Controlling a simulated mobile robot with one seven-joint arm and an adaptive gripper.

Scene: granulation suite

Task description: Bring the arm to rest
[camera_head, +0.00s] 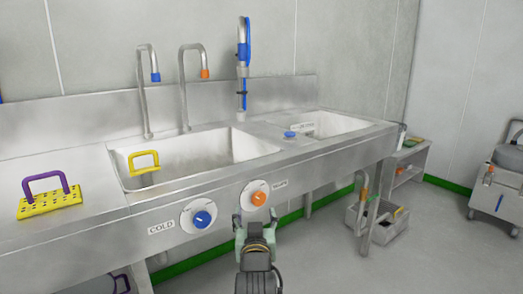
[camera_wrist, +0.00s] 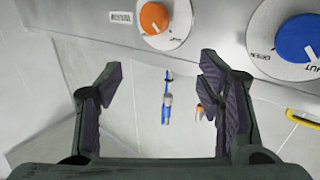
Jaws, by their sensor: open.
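My gripper (camera_head: 255,218) is open and empty in front of the sink's steel front panel, just below the orange knob (camera_head: 259,198). In the wrist view its two dark fingers (camera_wrist: 160,70) stand wide apart with nothing between them. The orange knob on its white dial also shows in the wrist view (camera_wrist: 154,17), as does the blue knob (camera_wrist: 304,38) to its right. In the head view the blue knob (camera_head: 202,219) is to the left, beside the COLD label. Whether the gripper touches the panel cannot be told.
The steel sink counter (camera_head: 85,235) spans the left and middle. A yellow perforated plate with a purple handle (camera_head: 48,202) lies on it; a yellow handle (camera_head: 144,161) shows at the basin. A grey bin (camera_head: 380,228) and a wheeled cart (camera_head: 498,185) stand right. Floor between them is clear.

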